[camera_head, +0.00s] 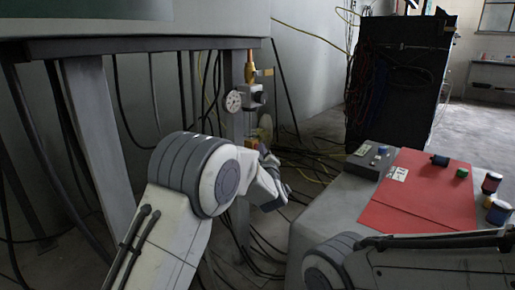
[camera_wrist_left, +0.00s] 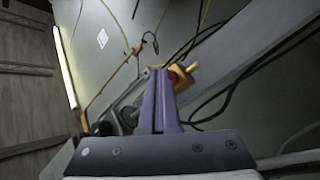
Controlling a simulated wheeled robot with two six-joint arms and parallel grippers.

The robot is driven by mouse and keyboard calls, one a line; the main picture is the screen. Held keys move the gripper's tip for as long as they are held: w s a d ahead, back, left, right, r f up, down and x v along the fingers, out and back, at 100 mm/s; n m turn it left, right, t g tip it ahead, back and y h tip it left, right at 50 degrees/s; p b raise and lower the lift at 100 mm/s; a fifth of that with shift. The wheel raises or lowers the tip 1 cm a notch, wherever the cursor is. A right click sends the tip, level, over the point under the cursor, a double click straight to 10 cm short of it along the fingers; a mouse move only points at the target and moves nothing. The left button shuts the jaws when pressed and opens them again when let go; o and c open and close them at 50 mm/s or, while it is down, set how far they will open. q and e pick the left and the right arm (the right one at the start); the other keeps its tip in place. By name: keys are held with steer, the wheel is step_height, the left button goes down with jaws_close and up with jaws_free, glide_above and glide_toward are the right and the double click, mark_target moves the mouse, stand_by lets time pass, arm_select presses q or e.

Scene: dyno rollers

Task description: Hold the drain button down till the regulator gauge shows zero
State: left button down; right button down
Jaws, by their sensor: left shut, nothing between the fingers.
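The regulator gauge (camera_head: 233,101) is a small round white dial beside a grey regulator body (camera_head: 256,96), on a post under the bench. Its needle is too small to read. I cannot clearly make out the drain button. My left gripper (camera_head: 265,153) is just below the bowl, partly hidden by its own wrist. In the left wrist view its purple fingers (camera_wrist_left: 160,72) are shut and empty, overlapping a yellow and red fitting (camera_wrist_left: 181,76); I cannot tell whether they touch it. My right gripper is out of view.
A grey table (camera_head: 318,212) at right carries a red mat (camera_head: 420,190), a grey box (camera_head: 368,160) and several small cylinders. A dark cable rack (camera_head: 398,80) stands behind. Loose cables hang under the bench and lie on the floor around the post.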

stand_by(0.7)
arm_select(q)
steer(key=shift+s+d, duration=0.55)
steer(key=shift+d, duration=0.15)
steer(key=s+d, duration=0.1)
steer(key=d, duration=0.1)
steer(key=s+d, duration=0.2)
steer(key=shift+p, duration=0.35)
